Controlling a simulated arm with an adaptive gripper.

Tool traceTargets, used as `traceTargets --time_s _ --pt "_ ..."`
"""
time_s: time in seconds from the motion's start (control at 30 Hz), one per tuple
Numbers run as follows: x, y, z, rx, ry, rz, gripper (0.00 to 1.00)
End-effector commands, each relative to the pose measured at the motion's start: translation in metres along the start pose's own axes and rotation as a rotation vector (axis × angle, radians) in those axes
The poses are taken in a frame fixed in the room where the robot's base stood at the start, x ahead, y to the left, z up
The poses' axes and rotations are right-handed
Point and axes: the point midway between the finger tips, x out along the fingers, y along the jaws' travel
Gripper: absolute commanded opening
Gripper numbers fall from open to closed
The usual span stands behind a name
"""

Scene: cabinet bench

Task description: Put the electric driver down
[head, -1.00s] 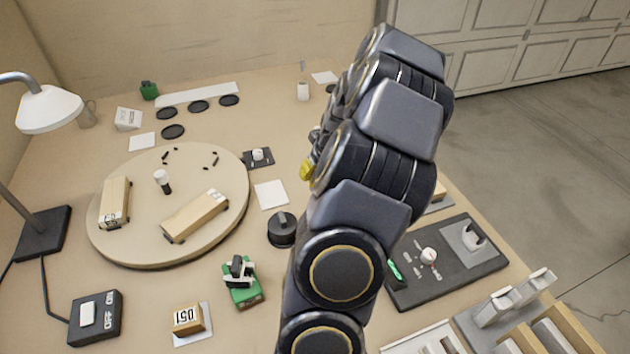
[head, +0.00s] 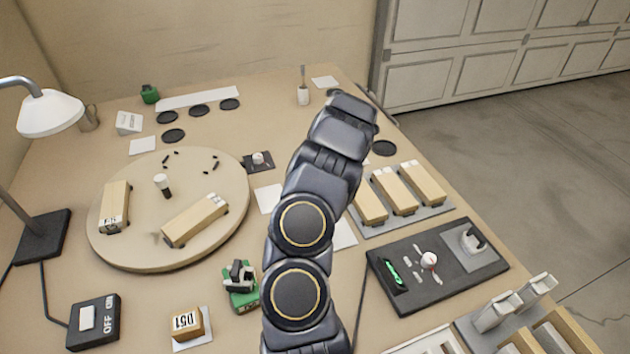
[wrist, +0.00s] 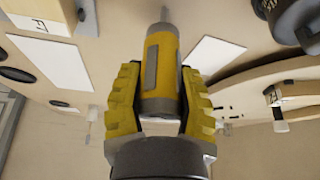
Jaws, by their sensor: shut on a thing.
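The electric driver (wrist: 161,72) is yellow with a grey strip and a thin metal bit, and shows in the wrist view. My gripper (wrist: 160,85) has its two yellow ridged fingers shut on the driver's body, one on each side. The bit points to the top of the wrist picture. In the head view my own arm hides both gripper and driver. I cannot tell whether the driver touches anything below it.
A round turntable (head: 120,252) with wooden blocks stands at the left. A grey tray (head: 403,222) of blocks lies right of my arm, behind a dark tray (head: 420,300) holding a green item. White cards (wrist: 219,66) lie on the bench.

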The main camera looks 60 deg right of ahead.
Motion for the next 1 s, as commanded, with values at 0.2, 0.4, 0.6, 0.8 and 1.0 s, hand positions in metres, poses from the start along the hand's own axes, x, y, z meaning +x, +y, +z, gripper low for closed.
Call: traceTargets --time_s 0.2,0.4,0.6,0.8,1.0 --pt "0.001 0.001 -0.001 0.000 0.004 0.003 0.01" --pt "0.003 0.001 0.000 0.000 0.004 0.003 0.58" --pt "0.003 0.001 0.000 0.000 0.004 0.002 0.58" --pt "-0.001 0.001 -0.001 0.000 0.004 0.003 0.58" --pt "-0.028 0.001 -0.001 0.000 0.006 0.003 0.58"
